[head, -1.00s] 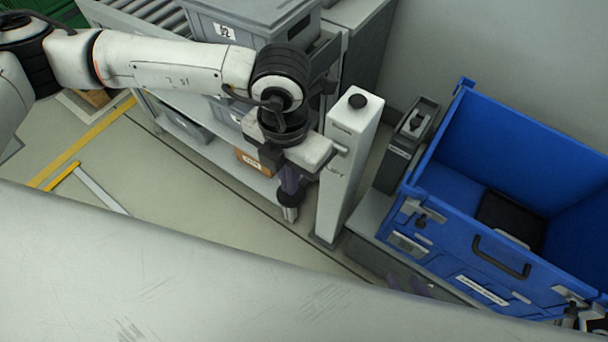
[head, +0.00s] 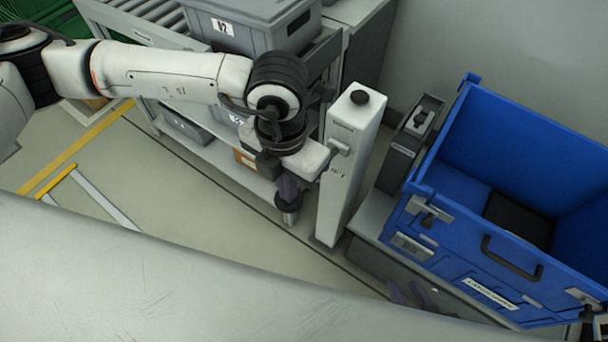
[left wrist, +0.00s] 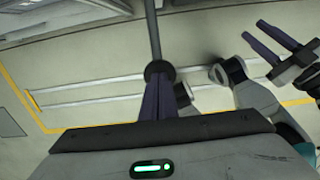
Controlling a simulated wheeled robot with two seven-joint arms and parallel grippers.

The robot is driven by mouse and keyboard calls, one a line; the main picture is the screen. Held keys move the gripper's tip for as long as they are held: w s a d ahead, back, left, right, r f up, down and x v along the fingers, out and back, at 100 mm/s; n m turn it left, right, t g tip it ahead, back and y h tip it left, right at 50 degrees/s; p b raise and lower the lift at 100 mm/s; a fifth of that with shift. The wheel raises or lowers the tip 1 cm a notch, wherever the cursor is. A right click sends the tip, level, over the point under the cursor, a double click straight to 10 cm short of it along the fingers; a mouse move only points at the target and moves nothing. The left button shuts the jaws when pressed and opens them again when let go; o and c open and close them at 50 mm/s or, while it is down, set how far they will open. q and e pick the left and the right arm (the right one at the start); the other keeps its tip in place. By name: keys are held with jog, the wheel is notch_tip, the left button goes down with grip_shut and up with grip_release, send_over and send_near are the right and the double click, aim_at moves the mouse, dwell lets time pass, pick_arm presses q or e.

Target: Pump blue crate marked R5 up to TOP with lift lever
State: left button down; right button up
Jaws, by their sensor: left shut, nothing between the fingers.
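The blue crate (head: 465,245) stands at the right in the head view, open-topped, with a dark item inside. Its front label is too small to read, so I cannot confirm R5. Left of it is a white post (head: 345,185) with a black knob on top. The lift lever, a grey rod with a black collar (left wrist: 160,71), shows in the left wrist view. My left gripper (head: 289,190) is shut and empty, pointing down beside the post, its tips at the collar; contact is unclear. My right gripper (left wrist: 283,46) is open and empty; its fingers also show low in the head view.
A narrow grey box (head: 405,145) stands between post and crate. Open floor with yellow lines (head: 75,155) lies left. My white arm link covers the foreground.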

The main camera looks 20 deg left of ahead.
pick_arm(q)
jog(key=shift+f, duration=0.1)
jog(key=shift+s+a+f+b, duration=0.1)
jog(key=shift+s+f+b, duration=0.2)
jog(key=shift+f+b, duration=0.65)
jog(key=shift+r, duration=0.15)
jog(key=shift+s+a+f+b, duration=0.1)
jog(key=shift+s+f+b, duration=0.05)
jog(key=shift+f+b, duration=0.75)
